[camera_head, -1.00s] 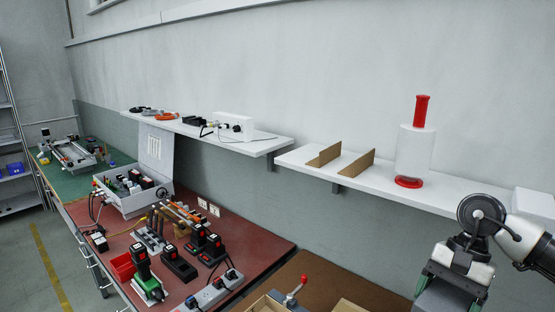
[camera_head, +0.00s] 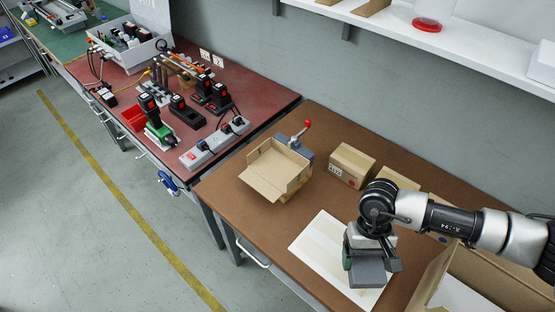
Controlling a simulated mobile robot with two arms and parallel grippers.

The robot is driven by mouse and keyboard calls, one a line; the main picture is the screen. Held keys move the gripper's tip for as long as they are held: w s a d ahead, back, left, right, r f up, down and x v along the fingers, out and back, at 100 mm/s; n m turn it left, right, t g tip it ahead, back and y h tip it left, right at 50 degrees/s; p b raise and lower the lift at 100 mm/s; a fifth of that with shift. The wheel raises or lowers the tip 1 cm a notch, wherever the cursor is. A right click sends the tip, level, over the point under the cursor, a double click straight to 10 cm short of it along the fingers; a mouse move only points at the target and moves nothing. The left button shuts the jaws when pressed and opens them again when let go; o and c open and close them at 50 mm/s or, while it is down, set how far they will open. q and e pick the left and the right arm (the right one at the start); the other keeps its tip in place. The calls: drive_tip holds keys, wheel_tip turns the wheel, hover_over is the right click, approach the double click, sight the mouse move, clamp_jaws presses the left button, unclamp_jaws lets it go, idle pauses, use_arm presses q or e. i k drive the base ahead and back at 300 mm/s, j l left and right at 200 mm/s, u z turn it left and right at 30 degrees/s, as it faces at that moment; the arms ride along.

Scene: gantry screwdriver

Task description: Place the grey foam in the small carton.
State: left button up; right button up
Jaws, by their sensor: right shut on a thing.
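The small carton (camera_head: 268,185) stands open on the brown bench, in the middle of the head view, with its flaps spread. My right gripper (camera_head: 368,252) comes in from the right and points down over the white sheet at the front of the bench. It is shut on the grey foam (camera_head: 368,275), a grey block at its fingertips. The gripper and foam are to the right of the carton and nearer to me, apart from it. The fingers are partly hidden by the wrist and foam. My left gripper is out of view.
A closed carton (camera_head: 351,166) stands right of the open one. A grey device with a red-knobbed lever (camera_head: 295,136) is behind the open carton. A large open carton (camera_head: 480,285) fills the lower right. The white sheet (camera_head: 320,247) lies on the brown bench (camera_head: 245,205).

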sight(279, 169)
drive_tip(key=i+j, duration=0.3)
drive_tip(key=j, duration=0.2)
drive_tip(key=i+j, duration=0.65)
drive_tip(key=j, duration=0.3)
drive_tip(key=i+j+z, duration=0.25)
drive_tip(key=j+z, duration=0.25)
drive_tip(key=i+j+z, duration=0.25)
drive_tip(key=j, duration=0.25)
drive_tip(key=k+z, duration=0.1)
drive_tip(key=z, duration=0.85)
